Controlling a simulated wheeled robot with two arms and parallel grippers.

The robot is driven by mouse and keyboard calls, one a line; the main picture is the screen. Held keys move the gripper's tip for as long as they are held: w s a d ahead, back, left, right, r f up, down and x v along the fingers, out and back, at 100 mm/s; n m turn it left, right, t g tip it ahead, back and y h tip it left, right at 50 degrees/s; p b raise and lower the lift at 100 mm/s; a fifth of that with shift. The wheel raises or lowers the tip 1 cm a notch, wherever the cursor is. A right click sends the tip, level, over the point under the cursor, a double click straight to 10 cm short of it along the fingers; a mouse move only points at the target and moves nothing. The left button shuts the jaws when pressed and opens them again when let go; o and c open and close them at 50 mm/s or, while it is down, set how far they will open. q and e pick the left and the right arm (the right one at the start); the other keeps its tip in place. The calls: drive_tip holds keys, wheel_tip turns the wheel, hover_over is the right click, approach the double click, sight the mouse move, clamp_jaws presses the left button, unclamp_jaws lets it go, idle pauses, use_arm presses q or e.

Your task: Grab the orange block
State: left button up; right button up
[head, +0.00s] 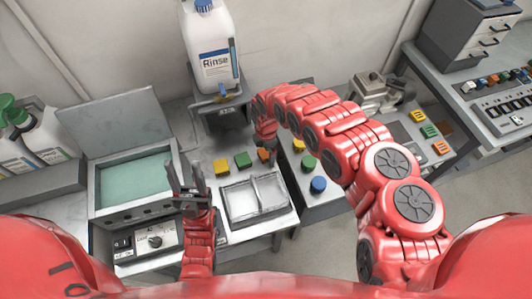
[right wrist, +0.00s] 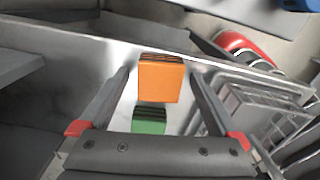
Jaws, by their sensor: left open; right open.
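The orange block (head: 263,155) stands on the metal worktop, to the right of a green block (head: 242,159) and partly covered by my right gripper in the head view. In the right wrist view the orange block (right wrist: 160,78) shows between the two spread fingers of my right gripper (right wrist: 160,84), with a green block (right wrist: 149,120) nearer the palm. My right gripper (head: 268,153) is open and holds nothing; I cannot tell whether its fingers touch the block. My left gripper (head: 187,178) is open and empty, raised in front of the screen unit.
A metal tray (head: 232,207) with a divider lies in front of the blocks. A blue button (head: 318,184) is on the unit to the right. A Rinse bottle (head: 213,50) stands behind.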

drive_tip(key=shift+f, duration=0.1)
clamp_jaws()
idle(0.5)
